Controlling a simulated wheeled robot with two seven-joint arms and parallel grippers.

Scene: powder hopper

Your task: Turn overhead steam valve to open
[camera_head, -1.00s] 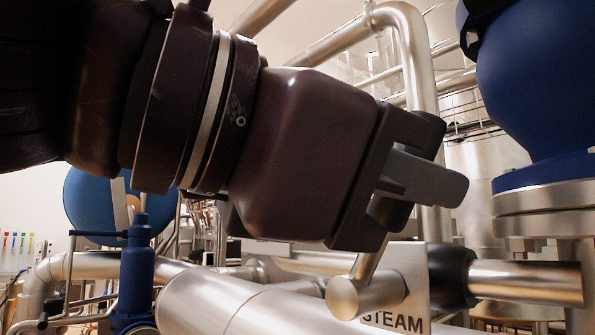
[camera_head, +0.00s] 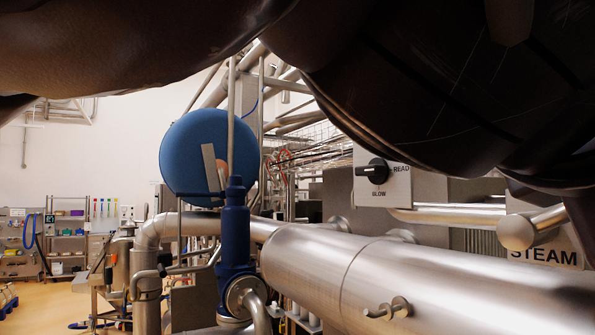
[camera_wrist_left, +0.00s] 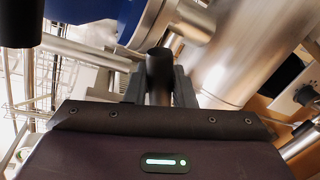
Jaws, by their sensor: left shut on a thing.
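In the head view the steam valve's round metal end (camera_head: 517,232) shows at the right edge, beside a plate lettered STEAM (camera_head: 545,255). My arm covers the area above it and hides the lever's upper part and my left gripper. In the left wrist view my left gripper (camera_wrist_left: 159,88) is shut on the dark grip of the valve lever (camera_wrist_left: 160,68), which stands between its two fingers. A bare metal part of the valve lies just beyond the grip. The right gripper is in neither view.
A large steel pipe (camera_head: 400,285) runs across the lower right. A blue valve body (camera_head: 235,245) and a blue disc (camera_head: 208,150) stand left of it. A selector knob (camera_head: 375,172) is at mid right. Open floor and shelves lie far left.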

